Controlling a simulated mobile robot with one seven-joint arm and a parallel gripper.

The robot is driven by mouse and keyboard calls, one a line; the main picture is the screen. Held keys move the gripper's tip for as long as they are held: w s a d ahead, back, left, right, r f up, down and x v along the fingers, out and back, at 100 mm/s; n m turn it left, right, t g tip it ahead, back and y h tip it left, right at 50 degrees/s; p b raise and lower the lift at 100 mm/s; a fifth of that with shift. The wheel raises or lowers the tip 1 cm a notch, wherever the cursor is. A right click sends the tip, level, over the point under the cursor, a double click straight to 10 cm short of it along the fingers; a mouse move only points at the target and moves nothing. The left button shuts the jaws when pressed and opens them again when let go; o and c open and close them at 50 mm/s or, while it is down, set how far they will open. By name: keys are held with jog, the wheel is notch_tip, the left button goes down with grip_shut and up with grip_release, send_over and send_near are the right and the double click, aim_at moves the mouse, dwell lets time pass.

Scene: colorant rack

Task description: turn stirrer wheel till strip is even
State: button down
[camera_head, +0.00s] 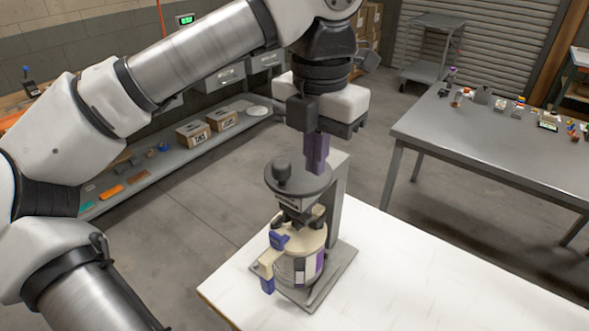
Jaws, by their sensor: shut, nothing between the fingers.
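The stirrer wheel (311,184) is a dark grey disc on top of the stand (345,205), with an upright dark knob (282,172) on its left part. Below it a round cream-topped canister (318,238) sits on the stand's base. The strip on its side shows uneven patches of white, grey, dark and purple (320,263). My gripper (317,170) is shut and empty, with purple fingers pointing down over the wheel's right rear edge, to the right of the knob. I cannot tell whether the fingertips touch the wheel.
A cream and blue lever or spout (267,266) sticks out at the canister's front left. The white worktable (420,285) is clear to the right. A grey metal table (480,150) with small items stands at the right, and a low shelf (165,170) with boxes at the left.

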aim_at(313, 186)
jog(key=shift+f+b, duration=1.15)
jog(key=shift+f, duration=0.35)
jog(key=shift+s, duration=0.1)
jog(key=shift+f, duration=0.15)
